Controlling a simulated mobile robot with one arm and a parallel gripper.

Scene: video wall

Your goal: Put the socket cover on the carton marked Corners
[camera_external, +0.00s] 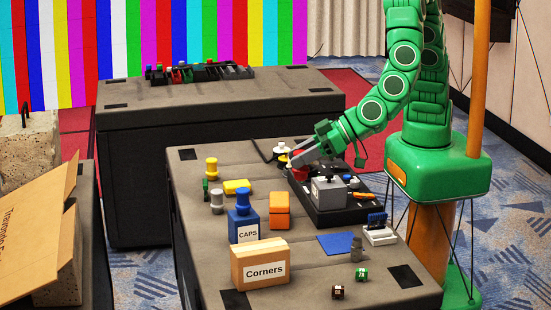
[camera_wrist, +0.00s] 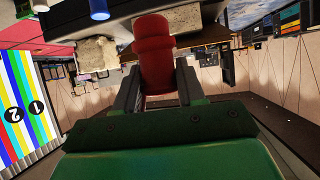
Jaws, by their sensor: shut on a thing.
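The carton marked Corners (camera_external: 258,250) stands upright at the front of the near case in the external view. Its top is bare. My gripper (camera_external: 293,161) is behind it and to the right, over the back of the case top. It is shut on a red plug-like piece, which looks like the socket cover; it fills the space between my fingers in the wrist view (camera_wrist: 155,55). In the external view only a bit of red (camera_external: 299,159) shows by the fingers. I cannot tell whether the piece touches anything below.
A blue CAPS box (camera_external: 244,228) with a blue cap stands just behind the carton. An orange block (camera_external: 279,211), yellow pieces and a grey piece (camera_external: 217,201) are nearby. A black tray (camera_external: 330,212) with a grey box lies below my arm. Small dice (camera_external: 361,274) lie front right.

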